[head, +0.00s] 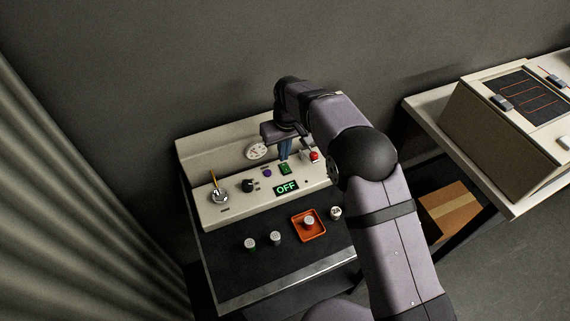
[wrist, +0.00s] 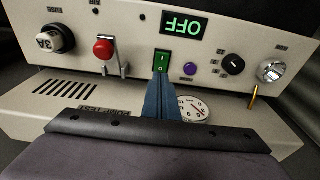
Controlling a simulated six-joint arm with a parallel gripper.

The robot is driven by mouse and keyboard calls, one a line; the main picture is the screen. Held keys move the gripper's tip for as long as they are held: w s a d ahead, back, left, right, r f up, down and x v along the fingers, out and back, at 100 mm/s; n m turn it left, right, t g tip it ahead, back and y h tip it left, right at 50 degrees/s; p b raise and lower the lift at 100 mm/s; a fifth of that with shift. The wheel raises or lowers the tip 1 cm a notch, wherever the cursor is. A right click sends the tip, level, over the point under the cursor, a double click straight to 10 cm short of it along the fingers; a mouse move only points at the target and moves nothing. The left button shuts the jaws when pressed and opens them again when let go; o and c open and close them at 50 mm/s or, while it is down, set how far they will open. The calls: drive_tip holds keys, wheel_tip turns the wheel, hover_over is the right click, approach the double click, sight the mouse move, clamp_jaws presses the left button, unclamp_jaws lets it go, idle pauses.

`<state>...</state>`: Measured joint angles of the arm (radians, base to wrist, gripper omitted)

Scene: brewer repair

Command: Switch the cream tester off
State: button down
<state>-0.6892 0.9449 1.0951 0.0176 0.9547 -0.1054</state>
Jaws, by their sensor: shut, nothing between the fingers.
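The cream tester (head: 235,208) is a cream panel box on the dark bench. Its display (head: 286,188) reads OFF in green; in the wrist view the display (wrist: 182,25) appears upside down. The green rocker switch (head: 284,169) sits behind the display, and in the wrist view the rocker (wrist: 162,58) shows its I and O marks. My gripper (head: 285,156) is shut and empty, with its blue fingers pointing down. In the wrist view the fingertips (wrist: 160,76) are at the rocker's O-marked end. I cannot tell whether they touch it.
A red button (wrist: 103,49), purple button (wrist: 190,68), black knob (wrist: 233,65), silver knob (wrist: 271,68) and dial gauge (wrist: 193,109) surround the rocker. An orange tray (head: 296,229) and several small capped jars stand in front. Another cream device (head: 500,145) stands on the right table.

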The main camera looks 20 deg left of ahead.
sight(284, 165)
drive_tip(key=shift+r+p, duration=1.25)
drive_tip(key=shift+r, duration=0.85)
drive_tip(key=s+d+r+m+b, duration=0.1)
drive_tip(key=s+d+r+m, duration=0.1)
drive_tip(key=d, duration=0.8)
drive_tip(key=s+d+r+m+b, duration=0.1)
drive_tip(key=d+m, duration=0.1)
drive_tip(key=d, duration=0.9)
drive_tip(key=s+d+f+m+b, duration=0.1)
drive_tip(key=s+d+m, duration=0.1)
drive_tip(key=s+d, duration=0.6)
drive_tip(key=s+d+f+m+g+h+b, duration=0.1)
drive_tip(key=s+d+f+m, duration=0.1)
drive_tip(key=s+d, duration=0.6)
drive_tip(key=s+m, duration=0.1)
drive_tip(key=s, duration=0.3)
drive_tip(key=shift+d+f, duration=0.15)
drive_tip(key=shift+d, duration=0.1)
